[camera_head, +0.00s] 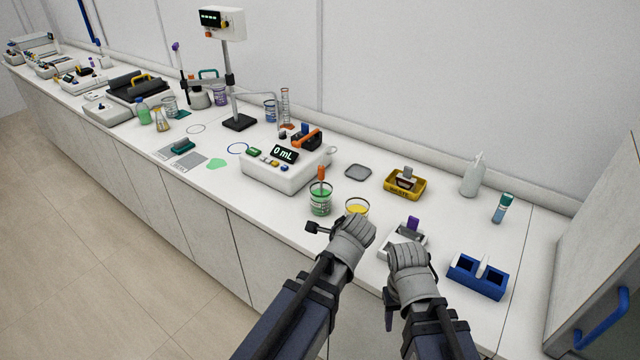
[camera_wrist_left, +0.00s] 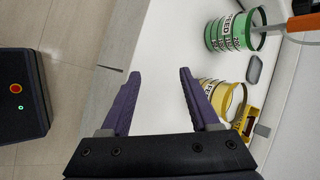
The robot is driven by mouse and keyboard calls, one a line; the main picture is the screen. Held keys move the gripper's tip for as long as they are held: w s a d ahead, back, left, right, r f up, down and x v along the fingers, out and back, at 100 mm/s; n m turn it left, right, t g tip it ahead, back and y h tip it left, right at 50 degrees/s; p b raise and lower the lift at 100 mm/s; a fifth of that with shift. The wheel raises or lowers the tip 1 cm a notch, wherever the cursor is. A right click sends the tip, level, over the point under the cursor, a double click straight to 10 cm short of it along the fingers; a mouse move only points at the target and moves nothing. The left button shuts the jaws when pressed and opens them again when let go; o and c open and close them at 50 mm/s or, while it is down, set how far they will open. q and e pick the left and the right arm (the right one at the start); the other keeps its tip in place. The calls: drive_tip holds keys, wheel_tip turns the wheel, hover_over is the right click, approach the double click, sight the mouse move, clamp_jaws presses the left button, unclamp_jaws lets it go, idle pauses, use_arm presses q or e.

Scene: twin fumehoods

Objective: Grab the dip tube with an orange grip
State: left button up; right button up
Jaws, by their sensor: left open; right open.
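The dip tube with an orange grip (camera_head: 321,173) stands in a green-banded beaker (camera_head: 320,203) on the bench, its grip above the rim. In the left wrist view the orange grip (camera_wrist_left: 303,22) and the green beaker (camera_wrist_left: 225,34) are at the upper right. My left gripper (camera_wrist_left: 159,73) is open and empty there, with bare bench between its fingers and the beaker off to the right. In the head view my left gripper (camera_head: 318,228) is just in front of the green beaker, apart from the tube. My right gripper (camera_head: 389,308) is open near the bench's front edge, partly hidden by its wrist.
A yellow beaker (camera_head: 360,206) stands close to the right of the green one. A white device reading 0 mL (camera_head: 278,172) is behind-left. A yellow waste tray (camera_head: 393,190), a purple-topped item (camera_head: 413,222) and a blue rack (camera_head: 478,277) stand to the right.

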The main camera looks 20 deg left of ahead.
use_arm(q)
drive_tip(key=w+a+r+m+t+y+p, duration=0.1)
drive_tip(key=w+a+r+m+t, duration=0.2)
drive_tip(key=w+r+m, duration=0.25)
drive_tip(key=m+t+p, duration=0.1)
drive_tip(key=m+t, duration=0.2)
drive_tip(key=m, duration=0.7)
approach(322, 173)
drive_tip(key=x, duration=0.3)
drive_tip(key=shift+b+x, duration=1.65)
drive_tip(key=shift+x, duration=2.5)
drive_tip(key=shift+y, duration=0.3)
drive_tip(key=shift+c, duration=0.4)
clamp_jaws()
